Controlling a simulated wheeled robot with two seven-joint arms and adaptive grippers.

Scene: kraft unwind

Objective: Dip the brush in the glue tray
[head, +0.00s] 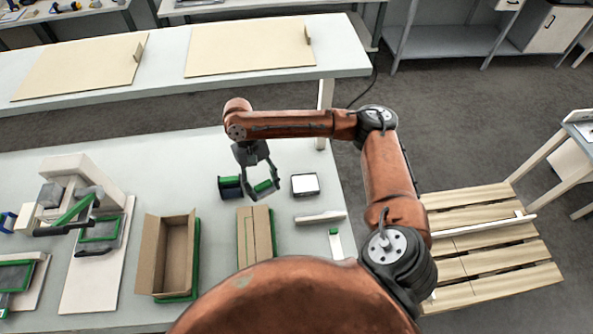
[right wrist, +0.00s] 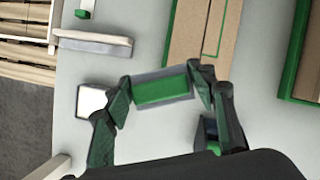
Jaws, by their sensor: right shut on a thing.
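My right gripper (head: 262,190) is shut on a grey block with a green face, which appears to be the brush (head: 265,185); no bristles show. In the right wrist view the brush (right wrist: 162,91) lies across between the two fingertips of my right gripper (right wrist: 160,93). A small square tray with a white surface and dark rim, apparently the glue tray (head: 305,185), sits on the table just right of the gripper. It also shows beside the left finger in the right wrist view (right wrist: 91,100). The brush is apart from it. My left gripper is not in view.
A dark blue-green item (head: 230,188) stands close left of the gripper. A pale bar (head: 320,217) and a flat kraft carton (head: 257,236) lie nearer. An open carton (head: 170,255) and a press-like device (head: 85,220) are at left. A wooden pallet (head: 490,240) is right.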

